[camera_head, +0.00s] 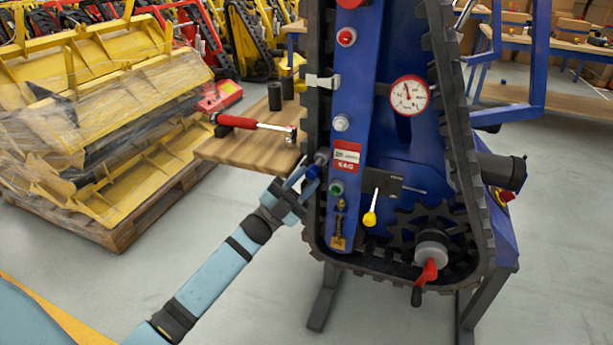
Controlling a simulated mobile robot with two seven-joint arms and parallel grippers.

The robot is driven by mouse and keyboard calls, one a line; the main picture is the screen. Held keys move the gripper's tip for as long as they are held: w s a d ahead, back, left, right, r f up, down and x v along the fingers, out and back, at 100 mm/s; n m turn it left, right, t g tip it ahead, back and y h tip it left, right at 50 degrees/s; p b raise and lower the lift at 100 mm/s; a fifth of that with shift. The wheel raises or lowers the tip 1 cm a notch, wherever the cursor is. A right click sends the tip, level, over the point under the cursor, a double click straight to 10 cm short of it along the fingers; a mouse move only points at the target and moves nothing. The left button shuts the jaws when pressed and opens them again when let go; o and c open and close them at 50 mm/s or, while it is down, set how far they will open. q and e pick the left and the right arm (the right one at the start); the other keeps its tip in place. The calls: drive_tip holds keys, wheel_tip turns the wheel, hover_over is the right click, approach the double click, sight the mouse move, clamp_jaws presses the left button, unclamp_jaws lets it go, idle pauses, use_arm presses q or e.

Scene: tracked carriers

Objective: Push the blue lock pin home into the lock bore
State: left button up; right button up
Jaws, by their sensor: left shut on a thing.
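The blue lock pin (313,171) shows as a small blue piece at the left edge of the blue upright panel (361,75) of the tracked carrier. My left gripper (302,181) comes in from the lower left and is shut on the pin. The fingers hide part of it. A grey round end (321,157) shows just above the pin. The lock bore cannot be made out, and I cannot tell how deep the pin sits. My right gripper is not in view.
A black toothed track (453,110) runs around the panel. A gauge (409,95), a yellow-tipped lever (369,218) and a red-handled crank (429,270) are on the carrier. A wooden bench (250,150) with a red-handled hammer (240,122) stands behind my gripper. Yellow parts (100,65) lie stacked at left.

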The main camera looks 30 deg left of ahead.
use_arm(q)
drive_tip(key=shift+s+d+p, duration=0.25)
drive_tip(key=shift+s+p, duration=0.1)
drive_tip(key=shift+s, duration=0.7)
drive_tip(key=shift+s+d+p, duration=0.25)
drive_tip(key=shift+s+p, duration=0.05)
drive_tip(key=shift+s, duration=0.75)
drive_tip(key=shift+p, duration=0.35)
idle(0.6)
drive_tip(key=shift+w+a+b, duration=0.25)
drive_tip(key=shift+w, duration=0.7)
drive_tip(key=shift+w+a+b, duration=0.2)
drive_tip(key=shift+w+b, duration=0.05)
drive_tip(key=shift+w, duration=0.7)
drive_tip(key=shift+w+a+b, duration=0.25)
drive_tip(key=shift+w, duration=0.7)
drive_tip(key=o, duration=1)
drive_tip(key=shift+o, duration=0.2)
